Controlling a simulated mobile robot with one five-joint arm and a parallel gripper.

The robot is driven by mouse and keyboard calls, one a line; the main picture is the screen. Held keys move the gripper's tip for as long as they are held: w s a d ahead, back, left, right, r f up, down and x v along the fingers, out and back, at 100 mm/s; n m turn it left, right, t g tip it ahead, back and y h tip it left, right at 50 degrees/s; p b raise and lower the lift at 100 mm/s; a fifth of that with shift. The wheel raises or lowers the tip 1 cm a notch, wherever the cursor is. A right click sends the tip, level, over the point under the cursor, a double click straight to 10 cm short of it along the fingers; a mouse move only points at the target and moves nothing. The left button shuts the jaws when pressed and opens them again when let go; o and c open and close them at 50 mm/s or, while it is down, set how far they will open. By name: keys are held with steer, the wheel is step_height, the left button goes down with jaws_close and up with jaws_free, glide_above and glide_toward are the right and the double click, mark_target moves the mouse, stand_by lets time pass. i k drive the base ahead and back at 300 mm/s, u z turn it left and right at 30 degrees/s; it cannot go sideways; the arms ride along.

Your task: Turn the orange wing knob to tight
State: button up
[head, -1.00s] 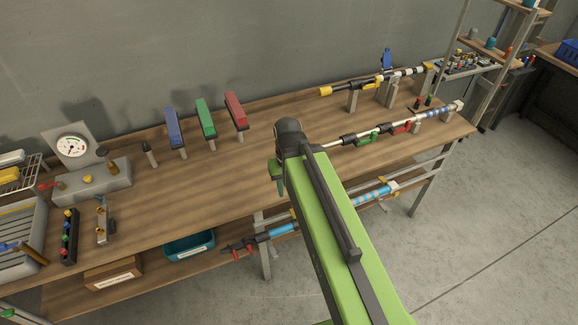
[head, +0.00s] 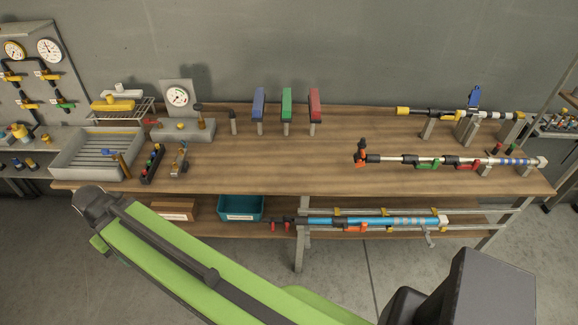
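An orange part with a wing-like shape (head: 361,153) stands at the left end of a silver pole (head: 395,159) on the bench top, right of the middle, in the head view. A second orange fitting (head: 356,228) sits on a blue pole (head: 335,221) on the lower shelf. I cannot tell for sure which one is the wing knob, nor how tight either is. My green arm reaches to the left in front of the bench, with its dark wrist end well left of both. My gripper's fingers are not visible.
The wooden bench (head: 330,180) holds a gauge block (head: 185,131), blue, green and red upright blocks (head: 287,105), a grey tray (head: 98,158) and another pole with yellow ends (head: 435,113). The lower shelf has a teal bin (head: 240,208). The bench middle is clear.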

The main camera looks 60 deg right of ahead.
mark_target(359, 164)
steer(key=u, duration=0.85)
steer(key=i, duration=0.9)
steer(key=z, duration=3.35)
steer(key=i, duration=0.1)
steer(key=u, duration=0.65)
